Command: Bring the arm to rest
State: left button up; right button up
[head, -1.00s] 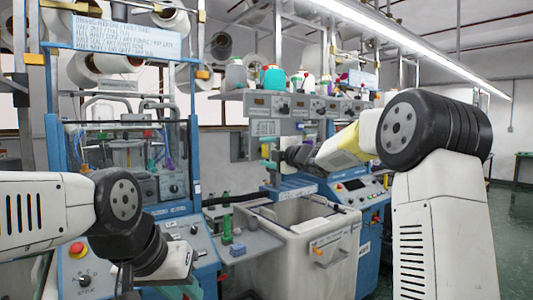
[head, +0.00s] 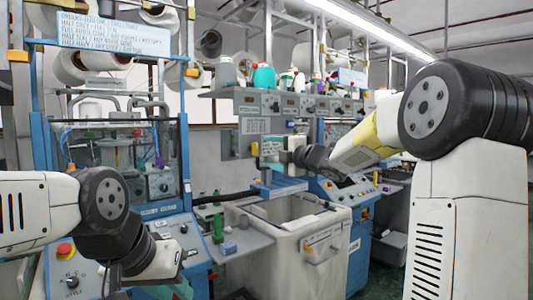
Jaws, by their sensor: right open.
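My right arm comes in from the right, bent at a large black joint, with its yellow and white forearm pointing left. My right gripper (head: 283,152) is small at its far end, in front of the grey control panel and above the bin, and it is open. I see nothing held in it. My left arm comes in low from the left and bends down at a dark joint. My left gripper (head: 135,284) is at the bottom edge, mostly hidden by my own wrist and cut off, so its jaws cannot be made out.
A blue-framed knitting machine (head: 183,165) stands at the left, with a red button (head: 65,249) on its front. A pale open bin (head: 285,243) stands in the middle. Yarn cones and bottles sit on the shelf (head: 226,93) above. A blue console (head: 345,187) is behind.

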jog(key=shift+d, duration=0.1)
jog(key=s+d+f+m+g+h, duration=0.1)
jog(key=s+d+f+m+h, duration=0.1)
jog(key=s+d+m+h, duration=0.45)
jog(key=s+d+f+m+h, duration=0.3)
jog(key=s+d+m, duration=0.2)
jog(key=s+m, duration=0.35)
jog(key=s+a+f+m+g, duration=0.1)
jog(key=s+f+m+g, duration=0.1)
jog(key=s, duration=0.6)
jog(key=s+a+f+m+g, duration=0.1)
jog(key=s+f+m+g, duration=0.2)
jog(key=s+f, duration=0.4)
jog(key=s+f+m+g+y, duration=0.1)
jog(key=s+f+m, duration=0.3)
jog(key=s, duration=0.4)
jog(key=shift+s+a+f+m+g, duration=0.35)
jog(key=shift+a+f+m+g, duration=0.05)
jog(key=shift+f+g, duration=0.3)
